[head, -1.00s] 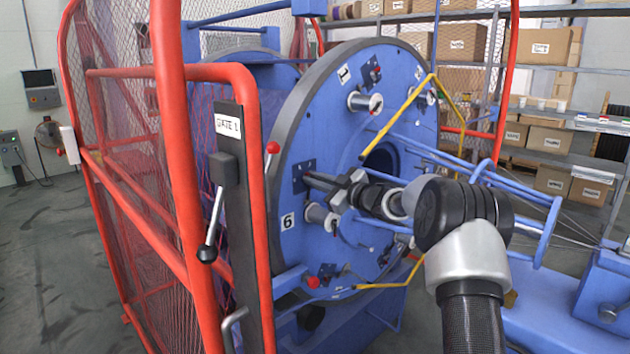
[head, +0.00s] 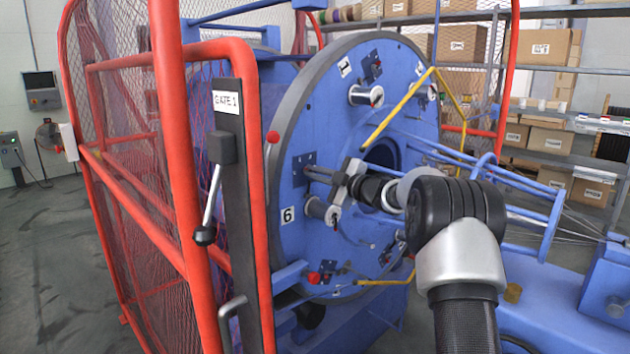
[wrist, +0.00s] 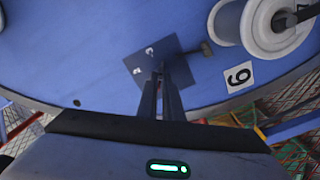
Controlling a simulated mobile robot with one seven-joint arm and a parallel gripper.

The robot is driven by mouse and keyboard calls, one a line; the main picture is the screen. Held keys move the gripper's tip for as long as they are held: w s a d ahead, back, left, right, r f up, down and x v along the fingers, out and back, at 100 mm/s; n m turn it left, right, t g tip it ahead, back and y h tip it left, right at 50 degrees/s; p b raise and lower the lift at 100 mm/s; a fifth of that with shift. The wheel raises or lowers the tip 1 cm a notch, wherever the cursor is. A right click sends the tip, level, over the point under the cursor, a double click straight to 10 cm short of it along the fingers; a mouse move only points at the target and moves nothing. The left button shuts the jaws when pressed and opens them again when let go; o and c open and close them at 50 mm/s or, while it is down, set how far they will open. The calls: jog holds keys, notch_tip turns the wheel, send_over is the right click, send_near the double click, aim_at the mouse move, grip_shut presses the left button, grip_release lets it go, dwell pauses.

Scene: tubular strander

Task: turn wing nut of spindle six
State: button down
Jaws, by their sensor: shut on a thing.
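The blue round disc (head: 345,120) of the strander faces me, with the number 6 label (head: 287,214) on its left side. The spool of spindle six (head: 318,207) sits right of the label. My gripper (head: 308,172) reaches from the right to the dark blue plate (head: 299,160) above that spool. In the wrist view, my gripper (wrist: 160,72) has its two long fingers close together, tips at the middle of the square plate (wrist: 178,62). It is shut on the wing nut, which the fingertips hide. The label (wrist: 238,76) and spool (wrist: 257,28) show at right.
A red cage frame (head: 172,150) with a GATE 1 post (head: 240,200) and lever stands left of the disc. A yellow bar (head: 398,108) crosses the disc above my arm. Blue rods (head: 460,165) run to the right behind my arm. Shelves with boxes stand behind.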

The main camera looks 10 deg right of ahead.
jog(key=shift+f+n+b, duration=0.15)
jog(key=shift+n+b, duration=1.1)
jog(key=shift+n, duration=0.45)
jog(key=shift+f+n+b, duration=0.1)
jog(key=shift+n+b, duration=1.1)
jog(key=shift+n, duration=0.5)
jog(key=c, duration=1.9)
grip_release()
jog(key=p+v, duration=0.1)
jog(key=v, duration=1.6)
jog(key=shift+s+d+r, duration=0.1)
jog(key=shift+s, duration=0.1)
